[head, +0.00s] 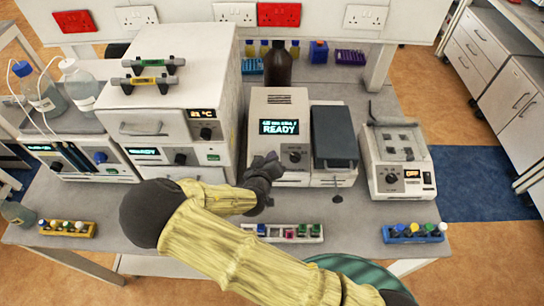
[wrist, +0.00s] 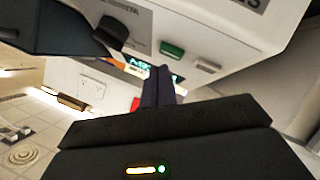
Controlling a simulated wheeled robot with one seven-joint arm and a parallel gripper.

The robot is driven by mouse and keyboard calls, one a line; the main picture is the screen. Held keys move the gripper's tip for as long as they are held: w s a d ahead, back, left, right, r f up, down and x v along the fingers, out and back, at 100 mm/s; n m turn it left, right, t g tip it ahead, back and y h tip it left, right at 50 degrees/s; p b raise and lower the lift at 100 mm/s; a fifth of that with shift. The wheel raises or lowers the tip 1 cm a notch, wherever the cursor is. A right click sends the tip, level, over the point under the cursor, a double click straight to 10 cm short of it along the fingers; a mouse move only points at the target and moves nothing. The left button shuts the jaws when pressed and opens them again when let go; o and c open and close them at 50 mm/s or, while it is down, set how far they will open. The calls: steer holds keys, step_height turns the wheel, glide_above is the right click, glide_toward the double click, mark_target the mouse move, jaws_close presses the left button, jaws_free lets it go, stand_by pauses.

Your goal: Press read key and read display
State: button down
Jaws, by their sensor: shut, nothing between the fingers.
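A pale benchtop instrument (head: 270,105) stands at the back middle of the bench, with a dark lidded section (head: 335,137) on its right. Its lit display (head: 283,127) reads "READY" in large letters, with a smaller line above too blurred to read. A dark knob (head: 294,156) sits below the display. My gripper (head: 270,160) is shut and empty, just in front of the lower left of this panel. In the wrist view the fingertips (wrist: 160,72) point at the panel, partly covering the display. A green key (wrist: 172,49) and a grey key (wrist: 207,66) show there. Contact cannot be told.
A tube rack (head: 283,232) lies in front of the instrument. A device with an orange display (head: 398,165) stands to the right, stacked white units (head: 165,110) to the left. A blue rack (head: 414,233) is at the front right. A brown bottle (head: 278,65) stands behind.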

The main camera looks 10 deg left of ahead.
stand_by(0.7)
steer(key=shift+w+f+b, duration=0.15)
steer(key=shift+f+b, duration=0.25)
steer(key=shift+w+a+f+b, duration=0.1)
steer(key=shift+w+f+b, duration=0.05)
steer(key=shift+f+b, duration=0.15)
stand_by(0.7)
stand_by(0.3)
steer(key=shift+s+r+p, duration=0.3)
steer(key=shift+r+p, duration=0.2)
steer(key=shift+r, duration=0.2)
steer(key=r+p, duration=0.1)
steer(key=s+r+p, duration=0.1)
steer(key=r, duration=0.1)
steer(key=s+r+p, duration=0.1)
steer(key=shift+d+r, duration=0.35)
stand_by(0.8)
